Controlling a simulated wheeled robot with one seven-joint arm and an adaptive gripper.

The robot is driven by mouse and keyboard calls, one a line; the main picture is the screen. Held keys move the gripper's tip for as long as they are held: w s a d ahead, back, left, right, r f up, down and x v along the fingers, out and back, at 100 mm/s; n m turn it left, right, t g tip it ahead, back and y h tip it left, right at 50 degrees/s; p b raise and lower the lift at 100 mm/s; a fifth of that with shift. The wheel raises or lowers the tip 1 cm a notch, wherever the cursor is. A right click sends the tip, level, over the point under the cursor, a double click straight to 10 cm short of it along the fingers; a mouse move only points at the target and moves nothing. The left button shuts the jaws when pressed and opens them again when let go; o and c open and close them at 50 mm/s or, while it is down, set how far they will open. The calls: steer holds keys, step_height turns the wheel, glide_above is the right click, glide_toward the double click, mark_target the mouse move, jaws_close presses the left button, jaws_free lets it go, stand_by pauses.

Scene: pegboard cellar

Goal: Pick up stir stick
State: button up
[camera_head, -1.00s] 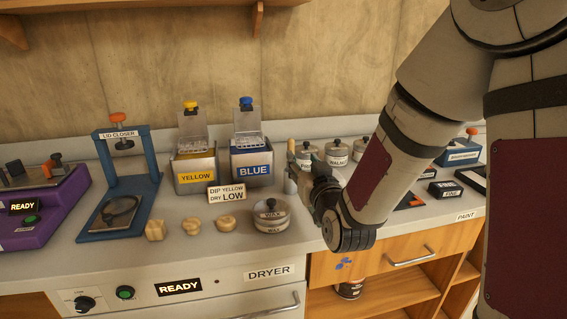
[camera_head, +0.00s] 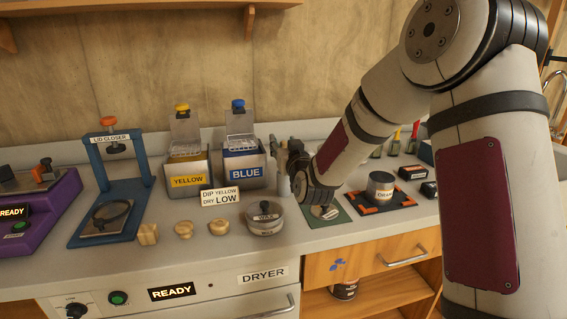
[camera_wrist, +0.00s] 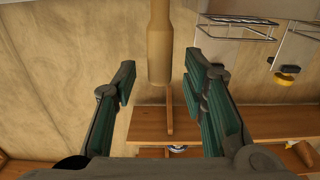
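In the wrist view a tan, rounded rod, which looks like the stir stick's handle (camera_wrist: 160,45), hangs in from the top edge between my fingers. It touches neither finger; a gap shows on both sides. My gripper (camera_wrist: 160,82) is open and empty, with green-padded fingers. In the head view my gripper (camera_head: 290,160) is at the back of the counter, just right of the blue bin (camera_head: 243,167). The stick cannot be made out there, as the gripper and arm cover that spot. A small pale grey upright thing (camera_head: 284,186) stands just below the gripper.
A yellow bin (camera_head: 189,177), a sign (camera_head: 220,197), a wax tin (camera_head: 265,221) and wooden pieces (camera_head: 183,230) stand to the left. A tin (camera_head: 381,188) on an orange-cornered mat (camera_head: 410,201) and a green mat (camera_head: 336,213) lie right. The lid closer (camera_head: 110,205) is further left.

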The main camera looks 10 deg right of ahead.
steer(key=shift+w, duration=0.35)
steer(key=shift+c, duration=0.3)
steer(key=c, duration=0.9)
steer(key=shift+o, duration=0.2)
